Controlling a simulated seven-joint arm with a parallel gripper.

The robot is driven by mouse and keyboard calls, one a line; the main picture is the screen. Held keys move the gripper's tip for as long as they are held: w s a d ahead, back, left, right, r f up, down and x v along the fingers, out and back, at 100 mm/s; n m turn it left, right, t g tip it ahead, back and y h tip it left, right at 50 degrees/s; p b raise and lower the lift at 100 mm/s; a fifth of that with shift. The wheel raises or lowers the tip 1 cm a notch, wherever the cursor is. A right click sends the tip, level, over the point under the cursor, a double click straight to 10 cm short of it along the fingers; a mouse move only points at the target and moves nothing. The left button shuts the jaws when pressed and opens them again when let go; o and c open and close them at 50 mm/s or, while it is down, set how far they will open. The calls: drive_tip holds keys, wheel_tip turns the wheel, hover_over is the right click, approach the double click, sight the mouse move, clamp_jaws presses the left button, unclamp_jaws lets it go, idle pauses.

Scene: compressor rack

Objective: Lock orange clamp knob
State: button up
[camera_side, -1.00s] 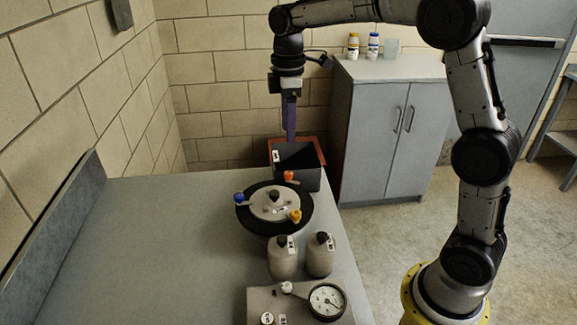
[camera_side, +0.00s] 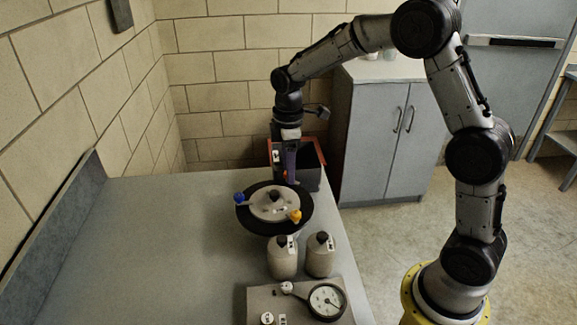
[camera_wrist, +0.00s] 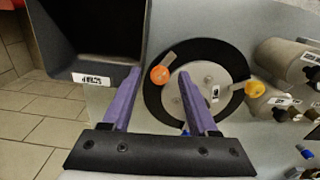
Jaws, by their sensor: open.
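The orange clamp knob (camera_wrist: 160,75) is a round ball on a short light arm at the rim of the round lidded vessel with a black base (camera_side: 258,225). In the wrist view it appears between the two purple fingertips of my gripper (camera_wrist: 159,72), which are apart. In the side view my gripper (camera_side: 289,178) points down at the vessel's far edge and hides the orange knob. Whether the fingers touch the knob I cannot tell. A yellow knob (camera_side: 296,216) and a blue knob (camera_side: 239,198) sit elsewhere on the vessel's rim.
A dark open bin (camera_wrist: 88,35) stands just beyond the vessel. Two grey bottles (camera_side: 283,260) with black caps and a gauge panel (camera_side: 265,300) are on the near side. The table's left part (camera_side: 150,240) is clear. A cabinet (camera_side: 375,140) stands behind.

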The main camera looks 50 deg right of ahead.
clamp_jaws()
drive_tip(key=shift+m, duration=0.5)
drive_tip(key=m, duration=1.2)
drive_tip(key=shift+m, duration=2.4)
